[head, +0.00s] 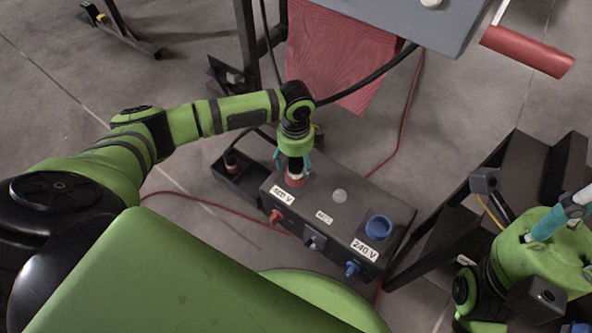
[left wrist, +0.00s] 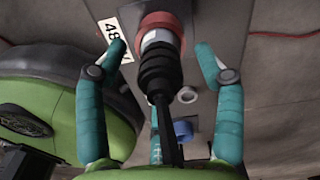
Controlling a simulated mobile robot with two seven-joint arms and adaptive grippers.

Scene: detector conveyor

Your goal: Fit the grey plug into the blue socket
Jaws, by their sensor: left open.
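A dark plug with a pale grey collar (left wrist: 162,72) stands at the red socket (left wrist: 160,20) in the left wrist view; its cable runs toward the camera. The red socket (head: 294,181), labelled 480 V, also shows in the head view, with the plug mostly hidden there. My left gripper (head: 293,164) is over it. In the left wrist view its teal fingers (left wrist: 160,58) are open, one on each side of the plug, apart from it. The blue socket (head: 378,227), labelled 240 V, is at the box's right end, with nothing in it.
A red cable (head: 215,204) lies on the floor.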

